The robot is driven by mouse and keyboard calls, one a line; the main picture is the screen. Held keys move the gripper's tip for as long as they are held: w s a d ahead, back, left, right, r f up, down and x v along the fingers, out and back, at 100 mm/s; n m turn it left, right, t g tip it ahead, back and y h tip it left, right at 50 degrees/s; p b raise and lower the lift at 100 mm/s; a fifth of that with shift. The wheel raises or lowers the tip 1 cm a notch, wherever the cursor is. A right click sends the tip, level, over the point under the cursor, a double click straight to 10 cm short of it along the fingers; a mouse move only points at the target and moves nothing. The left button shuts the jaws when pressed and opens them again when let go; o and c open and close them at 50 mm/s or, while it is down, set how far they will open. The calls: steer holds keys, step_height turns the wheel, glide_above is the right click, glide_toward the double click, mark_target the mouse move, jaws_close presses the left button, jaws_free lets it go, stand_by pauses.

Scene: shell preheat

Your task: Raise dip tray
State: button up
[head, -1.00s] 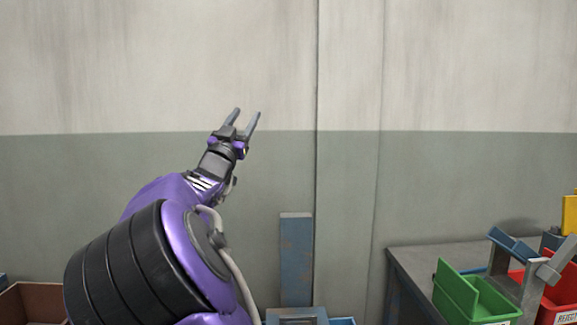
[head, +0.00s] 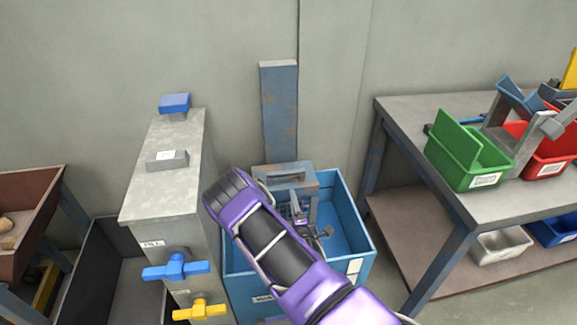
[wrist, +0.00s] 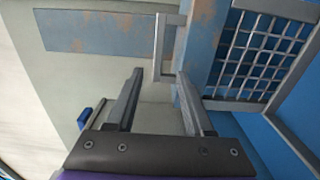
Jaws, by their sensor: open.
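In the wrist view the dip tray (wrist: 262,48) is a grey wire mesh basket at the right. It joins a rusty blue carriage (wrist: 204,40) with a grey U-shaped handle (wrist: 159,45). My gripper (wrist: 158,73) is open, its fingertips on either side of the handle's near end; I cannot tell whether they touch it. In the head view the carriage (head: 308,178) sits low, at the foot of a rusty blue post (head: 279,110), over the back of a blue tank (head: 347,215). My arm hides part of the tank and most of the tray there.
A grey metal cabinet (head: 165,195) with blue and yellow valve handles stands left of the tank. A workbench (head: 405,112) with green (head: 460,165) and red (head: 545,167) bins stands at the right. A brown bin (head: 35,190) is at the far left.

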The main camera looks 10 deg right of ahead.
mark_target(285, 171)
steer(key=w+b, duration=0.2)
steer(key=w, duration=1.5)
steer(key=shift+r, duration=0.1)
jaws_close()
stand_by(0.7)
